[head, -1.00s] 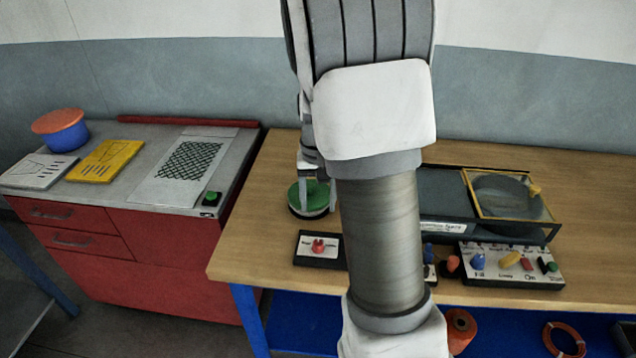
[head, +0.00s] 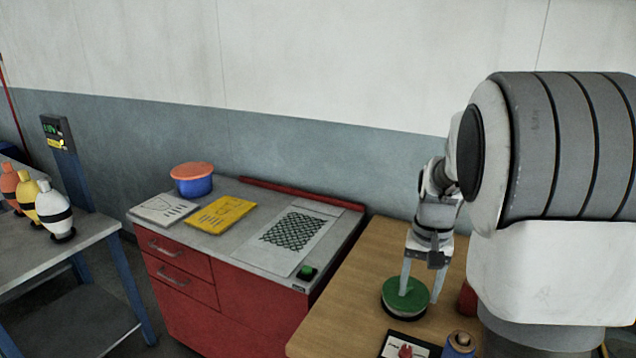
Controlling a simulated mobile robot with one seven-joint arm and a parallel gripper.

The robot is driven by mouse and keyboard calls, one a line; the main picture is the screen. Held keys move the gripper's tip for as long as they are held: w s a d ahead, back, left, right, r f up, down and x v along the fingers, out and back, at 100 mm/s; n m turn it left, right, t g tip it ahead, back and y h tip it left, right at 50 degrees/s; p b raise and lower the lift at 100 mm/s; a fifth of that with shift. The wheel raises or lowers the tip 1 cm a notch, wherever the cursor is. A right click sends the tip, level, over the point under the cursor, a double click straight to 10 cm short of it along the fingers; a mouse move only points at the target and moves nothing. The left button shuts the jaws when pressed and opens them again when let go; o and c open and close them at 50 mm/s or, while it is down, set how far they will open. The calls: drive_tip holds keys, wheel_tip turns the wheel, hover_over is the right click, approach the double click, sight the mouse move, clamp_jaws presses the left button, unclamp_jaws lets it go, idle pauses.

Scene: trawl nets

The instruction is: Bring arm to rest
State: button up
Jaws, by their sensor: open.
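My gripper (head: 424,284) is at the right of the head view, pointing down over the wooden bench (head: 345,318). Its jaws are open, with the two pale fingers apart, just above or around a round green-topped disc (head: 408,298) with a dark base. I cannot tell whether the fingers touch the disc. My arm is bent and its large links fill the right side of the view, hiding much of the bench.
A red cabinet (head: 250,318) stands left of the bench, carrying a blue tub with an orange lid (head: 193,180), a yellow card (head: 221,215), a net sheet (head: 290,238) and a green button (head: 307,271). A grey table (head: 75,236) with several floats is far left.

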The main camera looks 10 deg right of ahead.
drive_tip(key=s+a+r+n+t, duration=0.2)
drive_tip(key=s+a+r, duration=0.3)
drive_tip(key=s, duration=0.4)
drive_tip(key=s+a+r+n+t, duration=0.3)
drive_tip(key=s+a+r, duration=0.3)
drive_tip(key=s, duration=0.3)
drive_tip(key=shift+s+a, duration=0.4)
drive_tip(key=shift+a, duration=0.25)
drive_tip(key=shift+c, duration=1)
drive_tip(key=shift+d, duration=0.1)
drive_tip(key=shift+d, duration=0.1)
